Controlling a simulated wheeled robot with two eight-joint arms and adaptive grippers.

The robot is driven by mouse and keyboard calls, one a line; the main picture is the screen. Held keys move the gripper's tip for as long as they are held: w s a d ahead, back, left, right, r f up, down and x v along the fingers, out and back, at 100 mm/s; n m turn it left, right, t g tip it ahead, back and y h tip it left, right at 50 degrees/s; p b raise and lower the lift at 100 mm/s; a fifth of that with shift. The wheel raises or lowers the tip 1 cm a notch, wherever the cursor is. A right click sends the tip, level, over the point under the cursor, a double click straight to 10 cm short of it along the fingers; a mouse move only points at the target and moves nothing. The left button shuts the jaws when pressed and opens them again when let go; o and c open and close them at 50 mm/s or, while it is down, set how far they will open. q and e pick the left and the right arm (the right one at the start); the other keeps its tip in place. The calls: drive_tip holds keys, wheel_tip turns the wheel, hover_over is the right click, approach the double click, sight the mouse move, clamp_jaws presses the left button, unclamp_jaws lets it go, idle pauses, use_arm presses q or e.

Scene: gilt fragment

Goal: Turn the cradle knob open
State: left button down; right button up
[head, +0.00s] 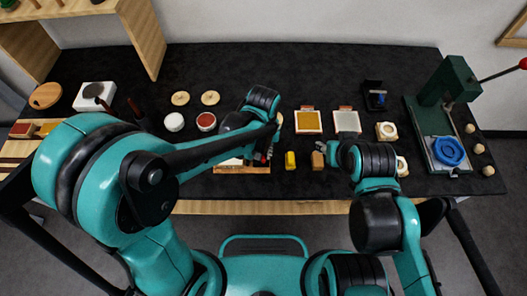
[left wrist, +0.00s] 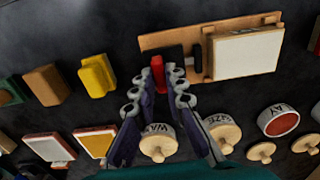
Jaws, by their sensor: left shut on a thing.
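The cradle (left wrist: 205,62) is a wooden frame holding a white block (left wrist: 245,54), with a dark fitting and a red knob (left wrist: 158,72) at its left end in the left wrist view. In the head view a strip of the cradle (head: 240,169) shows beneath my left arm. My left gripper (left wrist: 158,90) has its two fingers on either side of the red knob and is shut on it. The left gripper in the head view (head: 264,155) is partly hidden by its own wrist. My right gripper (head: 335,153) hangs over the table at centre right; its fingers are too small to read.
A yellow block (head: 290,161) and a brown block (head: 317,160) stand between the grippers. Round labelled jars (left wrist: 158,142) lie under the left fingers. Two framed pads (head: 308,122) lie behind. A green press (head: 448,85) stands at right.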

idle(0.4)
use_arm(q)
drive_tip(key=c, duration=1.6)
unclamp_jaws()
drive_tip(key=shift+o, duration=0.2)
wheel_tip(320, 180, up, 12)
drive_tip(key=s+a+t, duration=0.2)
drive_tip(key=a+t, duration=0.1)
drive_tip(key=a, duration=0.6)
drive_tip(key=s+a+t+b, duration=0.1)
drive_tip(key=s+a+t, duration=0.2)
drive_tip(key=a, duration=0.5)
drive_tip(key=shift+a+f+t, duration=0.3)
drive_tip(key=shift+a+t, duration=0.1)
drive_tip(key=shift+t, duration=0.2)
